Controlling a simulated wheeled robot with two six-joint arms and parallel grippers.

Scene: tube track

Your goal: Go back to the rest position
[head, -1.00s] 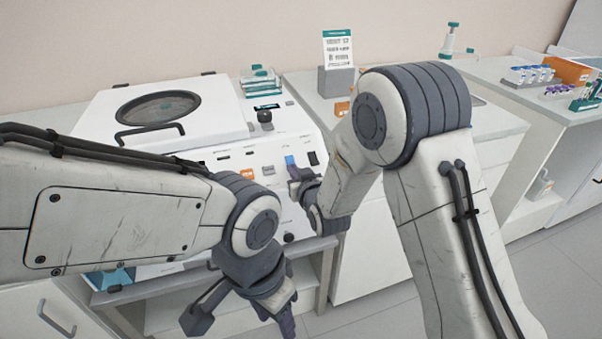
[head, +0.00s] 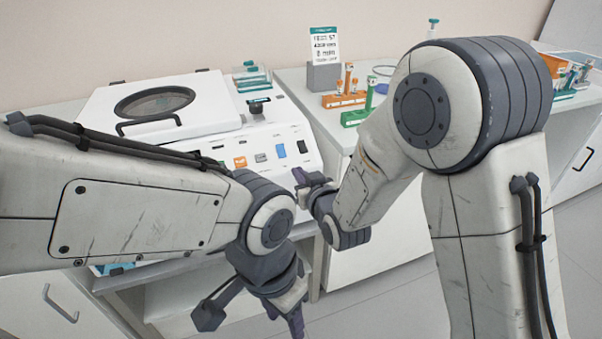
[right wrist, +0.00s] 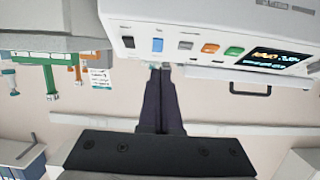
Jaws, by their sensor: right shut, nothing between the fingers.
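My right gripper (head: 306,182) is shut and empty, in front of the right end of the white machine's (head: 225,125) front panel. In the right wrist view its two fingers (right wrist: 160,75) lie together, and the panel shows upside down. The fingertips appear near the panel's blue switch (right wrist: 157,45); I cannot tell the gap exactly. My left gripper (head: 290,322) hangs low at the bottom of the head view, pointing down and partly cut off. Its fingers do not show clearly enough to tell their state.
The machine's lid (head: 150,105) is down. On the counter to its right are an orange rack (head: 343,99), a green rack (head: 355,117) and a sign (head: 324,46) in a grey holder. More racks (head: 568,78) stand far right. Open floor (head: 400,300) shows in front of the cabinets.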

